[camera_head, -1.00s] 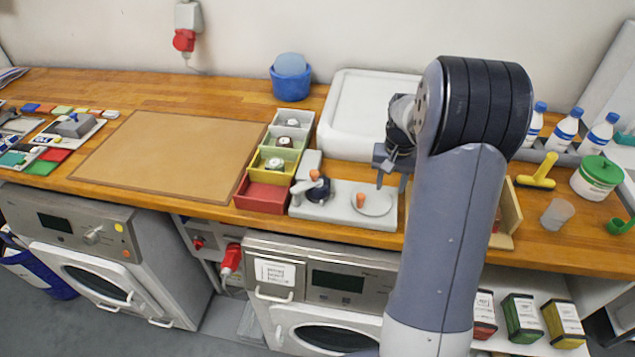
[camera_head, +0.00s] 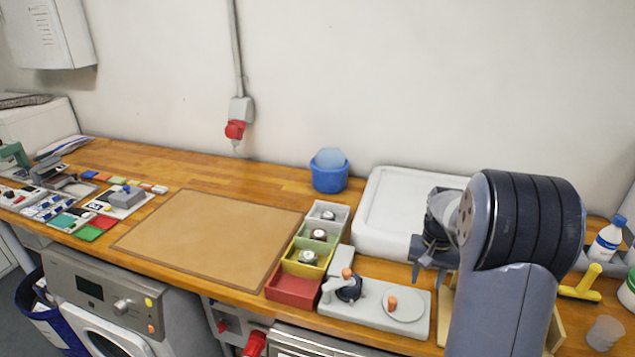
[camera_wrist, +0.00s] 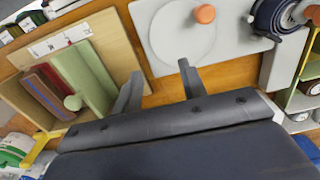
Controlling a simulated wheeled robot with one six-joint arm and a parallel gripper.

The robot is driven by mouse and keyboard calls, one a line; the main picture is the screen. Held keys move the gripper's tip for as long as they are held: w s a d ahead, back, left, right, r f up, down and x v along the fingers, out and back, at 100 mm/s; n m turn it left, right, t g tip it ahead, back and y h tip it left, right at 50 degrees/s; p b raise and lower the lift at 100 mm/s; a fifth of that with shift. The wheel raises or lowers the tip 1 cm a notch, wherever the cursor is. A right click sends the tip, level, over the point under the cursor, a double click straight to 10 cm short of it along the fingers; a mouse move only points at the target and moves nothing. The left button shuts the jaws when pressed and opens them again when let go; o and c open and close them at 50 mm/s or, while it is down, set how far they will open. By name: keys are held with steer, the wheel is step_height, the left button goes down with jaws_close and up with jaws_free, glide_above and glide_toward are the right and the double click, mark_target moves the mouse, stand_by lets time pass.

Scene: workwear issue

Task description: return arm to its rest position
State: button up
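My gripper (camera_head: 429,271) hangs over the wooden counter (camera_head: 225,171), near the right end of the grey fixture plate (camera_head: 420,318). In the wrist view my gripper (camera_wrist: 160,82) shows two fingers spread apart with nothing between them. The grey plate (camera_wrist: 158,58) with an orange knob (camera_wrist: 205,14) lies beyond the fingertips. My arm hides part of the counter on the right in the head view.
A wooden box with slats (camera_wrist: 103,32) lies left of the fingers in the wrist view. Red, yellow and grey bins (camera_head: 293,288), a white tray (camera_head: 385,205) and a blue tub (camera_head: 330,177) stand nearby. A brown mat (camera_head: 210,235) is bare.

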mark_target(419, 306)
step_height(419, 306, down, 8)
steer(key=b, duration=0.5)
steer(key=shift+r, duration=0.2)
steer(key=shift+s+a+f+b, duration=0.1)
steer(key=shift+s+f+b, duration=0.1)
steer(key=shift+b, duration=0.2)
steer(key=shift+s+a+r, duration=0.1)
steer(key=shift+s+r, duration=0.05)
steer(key=shift+s, duration=0.35)
steer(key=shift+w+r, duration=0.1)
steer(key=shift+w, duration=0.05)
